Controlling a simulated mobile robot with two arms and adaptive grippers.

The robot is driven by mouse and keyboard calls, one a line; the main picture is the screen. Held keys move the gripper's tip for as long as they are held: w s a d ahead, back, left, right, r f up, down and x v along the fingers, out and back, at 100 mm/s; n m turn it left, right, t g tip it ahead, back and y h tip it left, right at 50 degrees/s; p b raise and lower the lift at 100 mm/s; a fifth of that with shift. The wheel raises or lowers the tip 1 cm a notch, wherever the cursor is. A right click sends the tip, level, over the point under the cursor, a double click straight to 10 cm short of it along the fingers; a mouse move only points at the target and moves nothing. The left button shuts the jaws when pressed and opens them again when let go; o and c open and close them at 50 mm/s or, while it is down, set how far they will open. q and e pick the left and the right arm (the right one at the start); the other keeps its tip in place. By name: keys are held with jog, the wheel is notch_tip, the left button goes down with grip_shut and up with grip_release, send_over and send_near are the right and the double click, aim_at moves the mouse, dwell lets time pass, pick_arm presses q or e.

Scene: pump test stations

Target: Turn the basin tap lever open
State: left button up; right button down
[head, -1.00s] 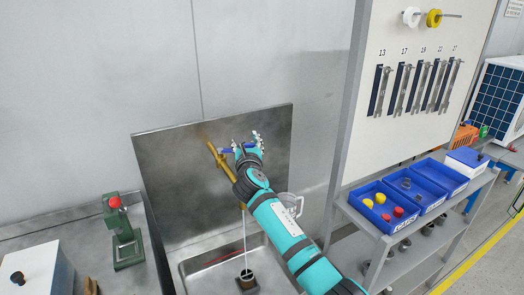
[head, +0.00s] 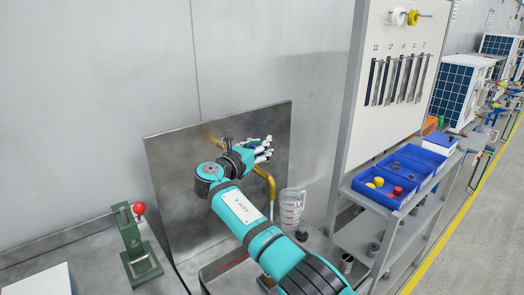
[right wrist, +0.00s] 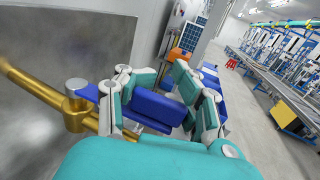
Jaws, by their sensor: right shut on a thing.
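The brass basin tap (head: 265,178) stands in front of the steel splashback, with its curved spout partly behind my right arm. Its brass body (right wrist: 76,112) shows at the left in the right wrist view. The blue lever (right wrist: 155,108) runs from the tap's top to the right, between my right fingers. My right gripper (head: 263,150) is shut on the lever; it also shows in the right wrist view (right wrist: 152,88). My right arm covers much of the basin (head: 213,268) and the space under the spout, so I cannot see any water. My left gripper is out of view.
A clear measuring jug (head: 291,210) stands right of the spout. A green press with a red knob (head: 134,240) is on the left bench. To the right are a tool panel (head: 372,130) and a shelf cart with blue bins (head: 386,192). The steel splashback (head: 175,190) is close behind.

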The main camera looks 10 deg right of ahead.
jog(key=shift+s+a+f+m+g+h+b, duration=0.1)
jog(key=shift+s+f+m+g+h+b, duration=0.2)
jog(key=shift+f+m+g+h+b, duration=0.25)
jog(key=c, duration=1.6)
grip_release()
jog(key=o, duration=0.7)
jog(key=shift+s+r, duration=0.25)
jog(key=o, duration=0.3)
jog(key=shift+w+r, duration=0.1)
jog(key=v, duration=0.7)
jog(key=shift+a, duration=0.2)
